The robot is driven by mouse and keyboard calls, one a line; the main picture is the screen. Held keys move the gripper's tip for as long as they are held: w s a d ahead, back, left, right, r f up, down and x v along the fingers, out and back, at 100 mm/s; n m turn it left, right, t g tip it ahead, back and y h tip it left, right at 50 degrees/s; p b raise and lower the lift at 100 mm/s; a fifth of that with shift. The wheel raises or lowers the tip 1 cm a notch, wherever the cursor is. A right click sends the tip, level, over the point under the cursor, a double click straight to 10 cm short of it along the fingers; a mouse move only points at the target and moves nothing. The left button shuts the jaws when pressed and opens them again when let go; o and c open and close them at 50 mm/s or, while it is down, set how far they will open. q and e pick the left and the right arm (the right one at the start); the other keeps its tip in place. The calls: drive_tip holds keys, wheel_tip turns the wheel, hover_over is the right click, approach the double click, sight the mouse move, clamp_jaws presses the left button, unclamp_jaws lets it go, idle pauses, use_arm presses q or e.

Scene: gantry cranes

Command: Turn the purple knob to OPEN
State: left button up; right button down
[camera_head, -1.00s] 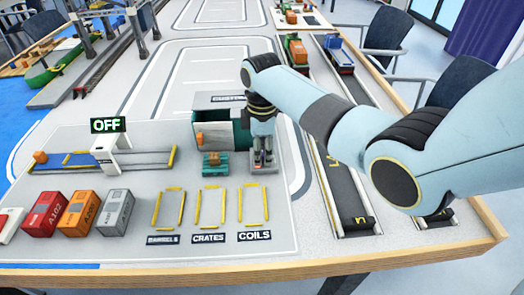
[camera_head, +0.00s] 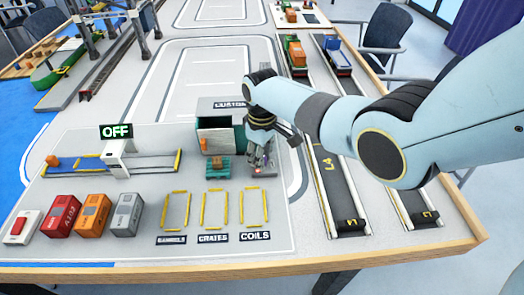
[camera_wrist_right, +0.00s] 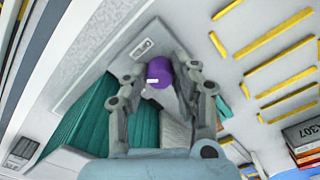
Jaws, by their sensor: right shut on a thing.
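The purple knob (camera_wrist_right: 158,71) shows in the right wrist view between the fingers, with a white pointer mark on its face. It sits on a light grey panel, and a small label plate (camera_wrist_right: 141,47) lies beside it. The lettering there is too small to read. My right gripper (camera_wrist_right: 162,82) is shut on the knob, a finger on each side. In the head view my right gripper (camera_head: 262,166) points down beside the green customs container (camera_head: 215,136) and hides the knob. My left gripper is not in view.
A teal cart with a crate (camera_head: 217,168) stands just left of the gripper. Yellow outlined bays (camera_head: 214,208) lie in front. An OFF sign (camera_head: 116,131) stands over a scanner lane at left. Several small containers (camera_head: 92,214) line the front left.

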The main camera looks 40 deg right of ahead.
drive_tip(key=m+p, duration=0.2)
drive_tip(key=m, duration=0.3)
drive_tip(key=shift+m+p, duration=0.45)
drive_tip(key=shift+m, duration=2.05)
drive_tip(key=c, duration=1.1)
unclamp_jaws()
drive_tip(key=shift+o, duration=0.2)
drive_tip(key=shift+r, duration=0.1)
wheel_tip(320, 180, up, 12)
